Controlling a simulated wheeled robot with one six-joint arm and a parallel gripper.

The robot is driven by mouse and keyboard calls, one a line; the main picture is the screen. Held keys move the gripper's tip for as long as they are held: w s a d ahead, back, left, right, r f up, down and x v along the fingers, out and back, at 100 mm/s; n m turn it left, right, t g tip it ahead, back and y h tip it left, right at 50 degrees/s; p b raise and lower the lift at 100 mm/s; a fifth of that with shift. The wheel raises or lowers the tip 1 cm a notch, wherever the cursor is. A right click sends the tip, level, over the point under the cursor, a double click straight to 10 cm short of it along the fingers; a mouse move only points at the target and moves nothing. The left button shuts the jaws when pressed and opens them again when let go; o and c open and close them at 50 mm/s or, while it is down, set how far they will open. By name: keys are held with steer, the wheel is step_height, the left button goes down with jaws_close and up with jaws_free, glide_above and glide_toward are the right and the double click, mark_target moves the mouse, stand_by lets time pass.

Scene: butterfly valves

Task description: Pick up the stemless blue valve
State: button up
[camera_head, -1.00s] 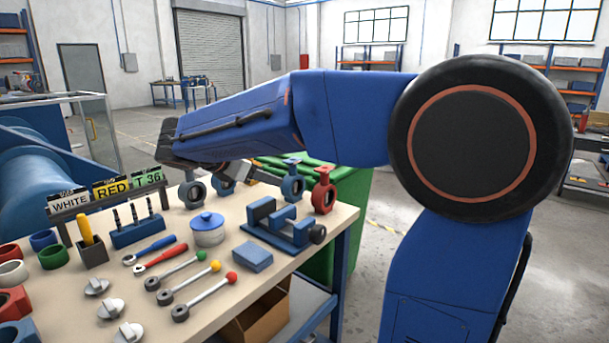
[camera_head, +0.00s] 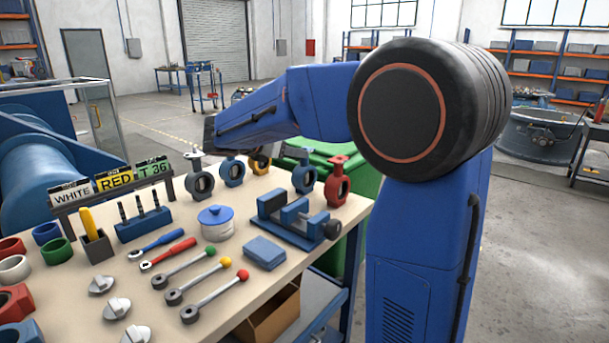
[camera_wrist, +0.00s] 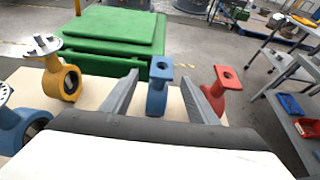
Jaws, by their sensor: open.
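The stemless blue valve (camera_wrist: 157,90) has a flat square top flange with a hole and nothing standing on it. My gripper is open and empty. In the head view the blue valve (camera_head: 304,176) stands upright near the table's far right corner; I cannot make out the gripper fingers there. Another blue valve (camera_wrist: 22,128) at the wrist view's left edge bears a pale disc on top.
A red valve (camera_head: 337,184) stands close right of the stemless blue valve. A yellow valve (camera_wrist: 62,80) with a metal top plate stands to its left. A vise (camera_head: 296,222) sits in front on the table (camera_head: 225,285). A green bin (camera_wrist: 110,35) is beyond the edge.

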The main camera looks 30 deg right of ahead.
mark_target(304, 171)
steer(key=x, duration=0.7)
steer(key=shift+r, duration=0.15)
steer(key=shift+s+r, duration=0.1)
jaws_close()
